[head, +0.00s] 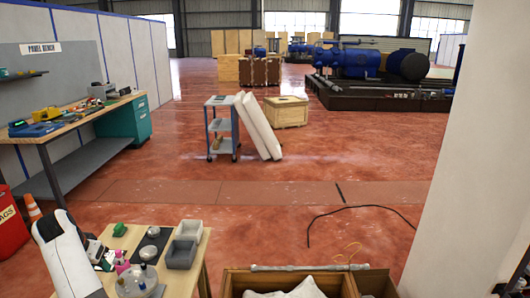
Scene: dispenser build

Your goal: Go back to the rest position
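My white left arm (68,256) comes in at the lower left, beside the small wooden table (205,248). My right gripper is not in view. On the table lie a black mat (160,240) with a round pale part (148,252) on it, a green part (119,229), a pink part (122,267) and a round whitish item (138,284) at the front.
Two grey bins (181,254) stand at the table's right. A wooden crate (240,279) with white contents is at the bottom centre. A pale pillar (470,160) fills the right side. A cable (345,208) lies on the red floor. A workbench (75,120) and cart (221,125) stand farther back.

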